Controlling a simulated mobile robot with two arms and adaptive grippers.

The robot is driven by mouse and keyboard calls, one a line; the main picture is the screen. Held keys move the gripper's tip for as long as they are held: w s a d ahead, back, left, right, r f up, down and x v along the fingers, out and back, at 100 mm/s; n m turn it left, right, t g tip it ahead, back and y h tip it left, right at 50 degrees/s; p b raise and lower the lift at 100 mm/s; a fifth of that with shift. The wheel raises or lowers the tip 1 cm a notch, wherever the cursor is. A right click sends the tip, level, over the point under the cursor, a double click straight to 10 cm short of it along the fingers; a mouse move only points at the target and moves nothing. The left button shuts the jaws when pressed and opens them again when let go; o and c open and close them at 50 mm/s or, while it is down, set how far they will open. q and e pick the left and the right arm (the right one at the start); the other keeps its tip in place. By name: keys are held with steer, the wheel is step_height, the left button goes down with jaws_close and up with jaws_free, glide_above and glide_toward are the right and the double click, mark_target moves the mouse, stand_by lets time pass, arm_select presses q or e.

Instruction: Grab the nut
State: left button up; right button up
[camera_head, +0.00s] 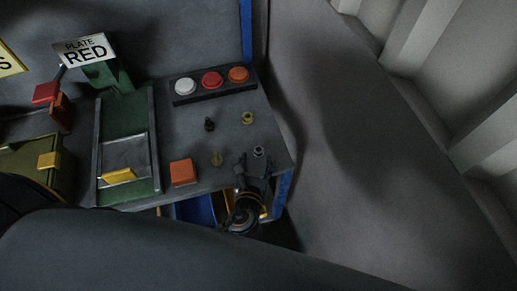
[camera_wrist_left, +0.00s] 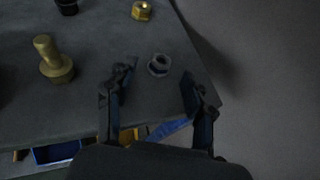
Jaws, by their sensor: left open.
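A grey metal nut (camera_head: 258,151) lies near the table's right front corner; it also shows in the left wrist view (camera_wrist_left: 159,65). A gold-coloured nut (camera_head: 247,117) lies farther back on the same table (camera_head: 189,142) and sits at the top edge of the left wrist view (camera_wrist_left: 142,10). My left gripper (camera_head: 255,164) is at the table's front edge, open and empty. In the left wrist view its fingers (camera_wrist_left: 158,80) stand on either side of the grey nut, which appears between and slightly beyond the tips. I cannot tell if they touch the table. My right gripper is not in view.
A brass bolt (camera_wrist_left: 54,58) stands left of the left finger, with a black bolt (camera_head: 209,124) behind it. An orange block (camera_head: 183,172) and a strip with white, red and orange buttons (camera_head: 211,81) are also on the table. Open floor (camera_head: 350,190) lies right.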

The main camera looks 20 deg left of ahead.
mark_target(259, 150)
arm_select(q)
steer(key=p+x, duration=0.1)
steer(key=x, duration=0.4)
steer(key=shift+d, duration=0.1)
steer(key=shift+r, duration=0.1)
jaws_close()
